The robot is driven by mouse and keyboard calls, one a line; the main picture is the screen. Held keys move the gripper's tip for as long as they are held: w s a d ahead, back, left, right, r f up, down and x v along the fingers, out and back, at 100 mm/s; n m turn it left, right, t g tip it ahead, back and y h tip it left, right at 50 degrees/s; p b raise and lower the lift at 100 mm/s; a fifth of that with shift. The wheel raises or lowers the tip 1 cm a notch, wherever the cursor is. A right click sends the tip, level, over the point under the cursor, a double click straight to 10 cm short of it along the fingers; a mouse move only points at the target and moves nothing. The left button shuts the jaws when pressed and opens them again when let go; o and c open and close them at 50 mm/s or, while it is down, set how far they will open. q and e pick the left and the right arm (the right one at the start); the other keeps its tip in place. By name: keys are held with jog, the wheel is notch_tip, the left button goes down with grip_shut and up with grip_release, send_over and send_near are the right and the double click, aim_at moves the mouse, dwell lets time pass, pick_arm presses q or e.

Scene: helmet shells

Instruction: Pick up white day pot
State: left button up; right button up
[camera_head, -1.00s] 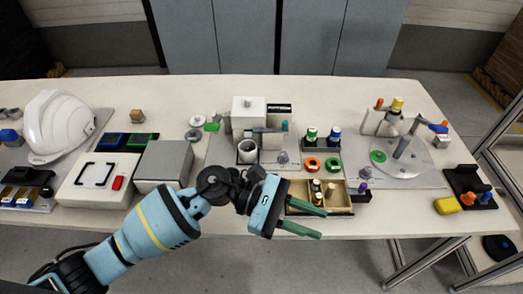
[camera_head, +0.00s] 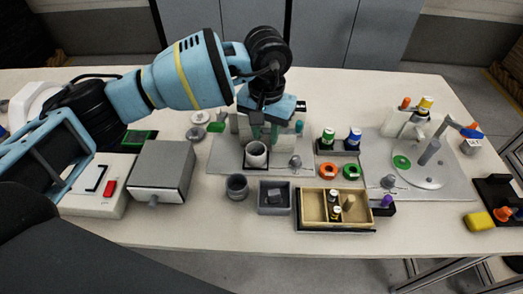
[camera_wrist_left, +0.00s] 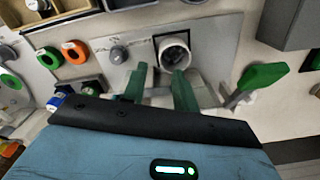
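A white open pot (camera_head: 257,157), likely the white day pot, stands upright on a dark square base on the grey plate. It also shows in the left wrist view (camera_wrist_left: 174,54), with its open mouth visible. My left gripper (camera_head: 265,132) hangs above and just behind the pot, its green fingers pointing down. In the left wrist view my left gripper (camera_wrist_left: 160,70) is open, with a gap between the fingers and nothing held. The pot lies just beyond the fingertips; I cannot tell whether they touch it. My right gripper is not in view.
A grey cup (camera_head: 237,187) and a grey bin (camera_head: 273,207) stand in front of the plate. A wooden tray (camera_head: 312,207) with small pots is at the front right. Green and blue capped bottles (camera_head: 328,139) stand right of the gripper. A grey box (camera_head: 163,168) is to the left.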

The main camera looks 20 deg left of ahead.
aim_at(265, 153)
pick_arm(q)
jog(key=shift+f+p, duration=0.45)
jog(key=shift+f, duration=3.5)
grip_shut()
